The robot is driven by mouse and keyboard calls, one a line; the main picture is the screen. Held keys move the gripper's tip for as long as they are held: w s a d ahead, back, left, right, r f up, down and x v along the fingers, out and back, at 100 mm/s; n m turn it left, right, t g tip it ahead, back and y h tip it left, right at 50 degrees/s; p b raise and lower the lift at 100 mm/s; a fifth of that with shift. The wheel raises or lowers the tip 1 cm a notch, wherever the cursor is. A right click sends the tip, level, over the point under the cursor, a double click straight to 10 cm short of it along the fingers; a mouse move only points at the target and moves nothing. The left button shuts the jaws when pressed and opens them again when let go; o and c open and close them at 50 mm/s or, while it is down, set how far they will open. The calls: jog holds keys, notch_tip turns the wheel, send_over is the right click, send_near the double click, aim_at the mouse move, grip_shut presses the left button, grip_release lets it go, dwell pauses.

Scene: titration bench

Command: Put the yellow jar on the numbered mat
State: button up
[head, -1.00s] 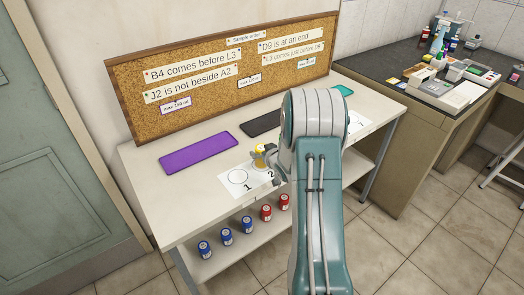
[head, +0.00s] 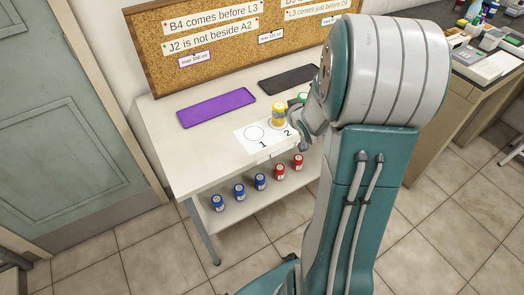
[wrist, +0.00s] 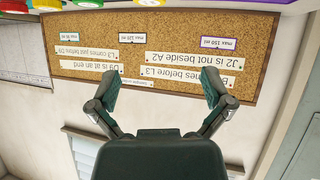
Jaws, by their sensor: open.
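The yellow jar (head: 279,114) stands upright on the white numbered mat (head: 243,136), at the circle marked 2. Its yellow lid (wrist: 146,2) also shows at the top edge of the wrist view. My gripper (head: 299,114) is close to the right of the jar in the head view, with part of it hidden by my arm. In the wrist view my gripper (wrist: 160,82) is open, its fingers wide apart with nothing between them. The circle marked 1 is empty. My arm hides the right part of the mat.
A green-lidded jar (head: 303,97) is just right of the yellow one. A purple mat (head: 216,107) and a black mat (head: 288,79) lie behind. Blue jars (head: 239,190) and red jars (head: 298,161) stand on the lower shelf. A cork board (head: 215,60) with notes backs the bench.

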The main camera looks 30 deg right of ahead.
jog(key=s+a+r+g, duration=0.3)
jog(key=s+a+r, duration=0.4)
jog(key=a+r, duration=0.35)
jog(key=s+a+r+n+g+y, duration=0.1)
jog(key=s+a+r+g+y, duration=0.1)
jog(key=s+a, duration=1.1)
jog(key=s+g+y, duration=0.1)
jog(key=s, duration=0.1)
jog(key=shift+s+r, duration=0.35)
jog(key=shift+s, duration=0.05)
